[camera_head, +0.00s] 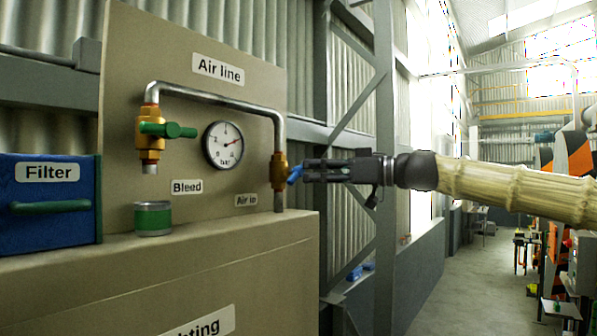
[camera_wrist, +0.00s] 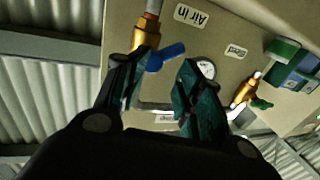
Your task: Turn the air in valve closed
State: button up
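The air in valve (camera_head: 279,171) is a brass body on the right vertical pipe, above the "Air in" label (camera_head: 246,200). Its blue handle (camera_head: 295,174) sticks out from the body, slanting across the pipe line. In the wrist view the brass body (camera_wrist: 146,33) is at the upper left, with the blue handle (camera_wrist: 167,56) beside it. My gripper (camera_head: 308,170) comes from the right, with its fingertips close to the handle. In the wrist view my gripper (camera_wrist: 165,72) is open, and the handle shows in the gap between the fingertips. Contact cannot be told.
A pressure gauge (camera_head: 223,145) sits mid-panel. The bleed valve with green handle (camera_head: 168,130) is at left, above a green-banded cup (camera_head: 153,218) on the ledge. A blue filter box (camera_head: 48,201) is at far left. A grey steel post (camera_head: 384,240) stands behind my gripper.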

jog(key=f+b+v, duration=0.1)
jog(key=b+v, duration=0.2)
jog(key=v, duration=0.4)
jog(key=shift+s+f+b, duration=0.25)
jog(key=shift+f+b, duration=0.05)
jog(key=shift+b, duration=0.05)
dwell(0.4)
jog(key=shift+f+b, duration=0.1)
jog(key=shift+b, duration=0.35)
jog(key=shift+d, duration=0.15)
jog(key=v, duration=1.2)
jog(key=shift+w, duration=0.1)
